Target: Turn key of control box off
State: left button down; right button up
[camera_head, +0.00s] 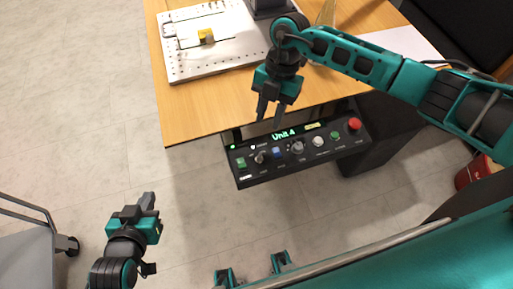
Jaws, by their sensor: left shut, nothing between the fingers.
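The black control box (243,180) hangs at the front edge of the wooden table, with a green lit "Unit 4" label and a row of coloured buttons and knobs. A small dark knob (259,157), perhaps the key switch, sits towards its left end; a rounder silver knob (297,148) is near the middle. The key's turn position is too small to tell. My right gripper (269,120) is open and empty, its fingers pointing down just above the box's back edge, apart from the knobs. My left gripper (148,201) is shut and empty, low at the left, away from the box.
The wooden table (190,118) carries a white perforated plate (185,69) with a small yellow block (206,36). A red emergency button (354,124) is at the box's right end. A grey cart (25,240) stands at lower left. Floor between my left gripper and the box is clear.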

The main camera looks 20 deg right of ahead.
aim_at(260, 154)
jog(key=b+x, duration=0.1)
jog(key=x, duration=1)
jog(key=shift+s+a+f, duration=0.1)
jog(key=shift+s+a, duration=0.05)
jog(key=shift+c, duration=0.2)
grip_shut()
